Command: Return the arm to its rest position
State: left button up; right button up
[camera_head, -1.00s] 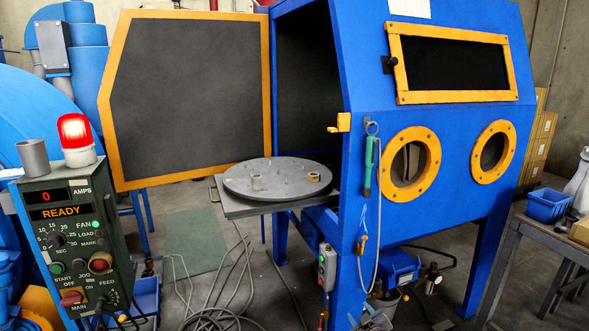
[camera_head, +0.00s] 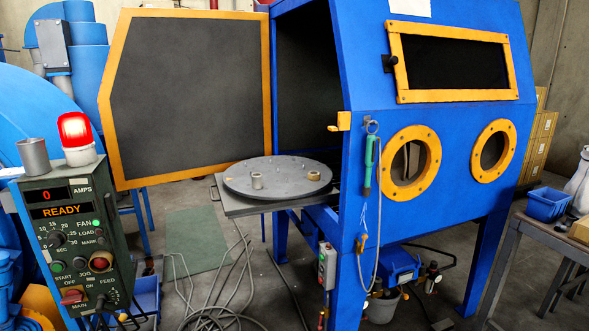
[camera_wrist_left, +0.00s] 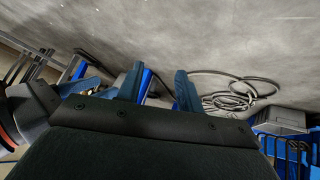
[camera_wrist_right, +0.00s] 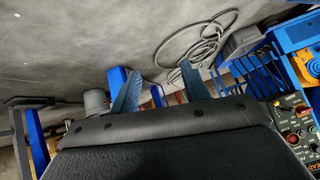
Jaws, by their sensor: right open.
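Neither arm nor gripper shows in the head view now. In the left wrist view my left gripper (camera_wrist_left: 158,90) has its two blue fingers apart with nothing between them, above the concrete floor. In the right wrist view my right gripper (camera_wrist_right: 160,85) is also open and empty, its fingers apart over the floor. The turntable (camera_head: 275,181) stands out at the cabinet's open doorway, with a few small ring-shaped parts and pins on it.
The blue blast cabinet (camera_head: 460,135) has its door (camera_head: 190,95) swung open to the left. A control panel (camera_head: 75,240) with a lit red lamp (camera_head: 75,132) stands at left. Cables (camera_head: 225,318) coil on the floor. A workbench (camera_head: 550,235) stands at right.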

jog(key=s+f, duration=0.2)
jog(key=s, duration=0.4)
pick_arm(q)
jog(key=s+a+r+g+p, duration=0.1)
jog(key=r+p, duration=0.4)
jog(key=r, duration=0.8)
jog(key=a+r+g+y+p, duration=0.1)
jog(key=a+r+p, duration=0.3)
jog(key=r, duration=0.9)
jog(key=s+a+r+g+y+p, duration=0.1)
jog(key=a+r+g+p, duration=0.2)
jog(key=r, duration=1)
jog(key=p, duration=0.3)
jog(key=shift+s+r, duration=0.25)
jog(key=shift+s, duration=0.05)
pick_arm(e)
jog(key=s+d+r+g, duration=0.1)
jog(key=d+r+g, duration=0.1)
jog(key=r, duration=1.1)
jog(key=s+d+r+g+h, duration=0.1)
jog(key=d+r+g, duration=0.1)
jog(key=r, duration=1.1)
jog(key=s+d+r+g+h, duration=0.1)
jog(key=s+d+r, duration=0.1)
jog(key=r, duration=1.1)
jog(key=shift+d+g, duration=0.4)
jog(key=shift+d, duration=0.35)
